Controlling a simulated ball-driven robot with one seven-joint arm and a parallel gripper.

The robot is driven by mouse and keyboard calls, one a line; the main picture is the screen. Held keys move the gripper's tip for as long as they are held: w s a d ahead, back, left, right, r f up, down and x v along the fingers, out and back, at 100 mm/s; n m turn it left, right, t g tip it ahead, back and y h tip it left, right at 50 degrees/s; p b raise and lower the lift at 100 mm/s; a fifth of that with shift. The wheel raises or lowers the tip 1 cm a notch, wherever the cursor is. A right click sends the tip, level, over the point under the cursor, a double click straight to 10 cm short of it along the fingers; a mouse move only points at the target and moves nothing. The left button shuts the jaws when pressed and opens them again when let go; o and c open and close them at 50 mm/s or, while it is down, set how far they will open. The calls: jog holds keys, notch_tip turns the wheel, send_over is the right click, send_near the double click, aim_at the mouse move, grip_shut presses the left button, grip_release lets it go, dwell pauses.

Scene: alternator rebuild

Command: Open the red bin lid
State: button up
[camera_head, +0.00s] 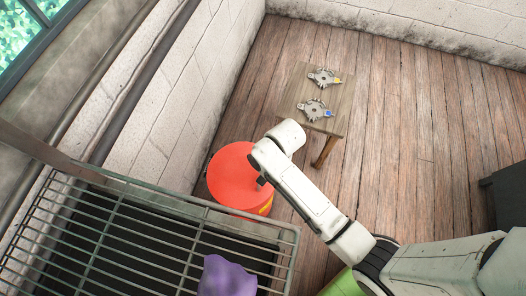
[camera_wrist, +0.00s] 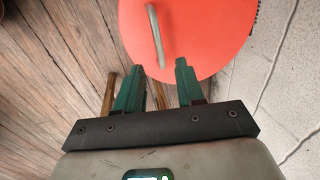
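The red bin (camera_head: 262,207) stands on the floor beside the wall in the head view, with a yellow mark low on its right side. Its round red lid (camera_head: 230,175) lies on top and looks closed. The lid (camera_wrist: 200,30) also fills the top of the wrist view, with a grey bar handle (camera_wrist: 154,30) across it. My gripper (camera_wrist: 158,65) is open, its two green fingers apart and pointing toward the lid. The handle's near end shows in line with the finger gap; I cannot tell whether they touch. In the head view my arm hides the lid's right edge.
A wire rack (camera_head: 120,235) with a purple object (camera_head: 227,277) stands in front. A small wooden table (camera_head: 295,95) behind the bin bears two metal parts (camera_head: 324,77) (camera_head: 314,109). A green object (camera_head: 345,284) is partly hidden by my arm. Floor at the right is mostly clear.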

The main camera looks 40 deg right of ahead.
jog(key=f, duration=0.4)
jog(key=f+b, duration=0.1)
jog(key=f, duration=0.1)
jog(key=shift+w+a, duration=0.35)
jog(key=shift+w, duration=0.05)
grip_shut()
